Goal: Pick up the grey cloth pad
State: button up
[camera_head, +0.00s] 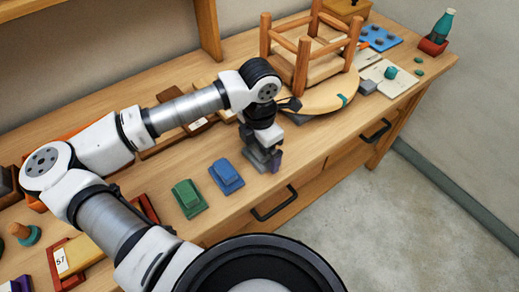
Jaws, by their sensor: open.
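The grey cloth pad (256,159) appears to lie near the front edge of the bench, in line with a green pad (189,199) and a blue pad (226,176). My gripper (266,152) points down right over it and covers much of it. The jaws are open. One dark finger shows on the right side of the pad. I cannot tell whether the fingers touch the pad or stand just above it.
An upturned wooden stool (309,65) rests behind and right of my gripper. Drawer handles (274,203) stick out below the front edge. The front strip right of the gripper is mostly clear.

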jog(key=c, duration=1)
jog(key=shift+c, duration=0.2)
notch_tip(320, 180, up, 20)
jog(key=b, duration=0.3)
jog(key=shift+b, duration=0.35)
jog(key=o, duration=0.4)
jog(key=shift+c, duration=1.3)
jog(key=shift+f, duration=0.1)
